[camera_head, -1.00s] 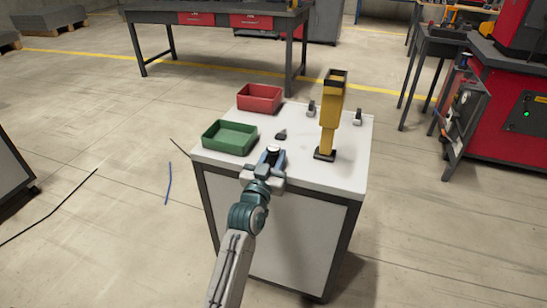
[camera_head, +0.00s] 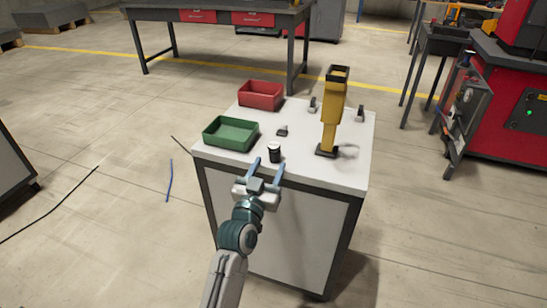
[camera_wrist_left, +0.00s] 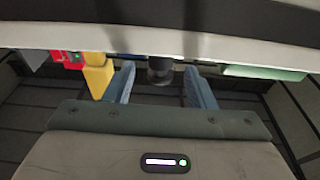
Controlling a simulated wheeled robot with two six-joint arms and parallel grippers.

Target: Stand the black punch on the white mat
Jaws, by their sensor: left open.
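The black punch (camera_head: 274,152), a short dark cylinder with a pale top, stands upright near the front edge of the white cabinet top. It also shows in the left wrist view (camera_wrist_left: 160,70), between and beyond the fingers. A white mat cannot be told apart from the white cabinet top (camera_head: 305,173). My left gripper (camera_head: 268,165) is open and empty at the front edge, its blue fingers pointing at the punch, with a gap to its body. In the left wrist view the open fingers (camera_wrist_left: 160,88) lie to either side of the punch.
A green bin (camera_head: 230,134) and a red bin (camera_head: 261,95) stand at the left and back. A tall yellow feeder post (camera_head: 331,115) with a black foot stands to the right. Several small dark parts, one of them (camera_head: 282,131) behind the punch, sit on the top.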

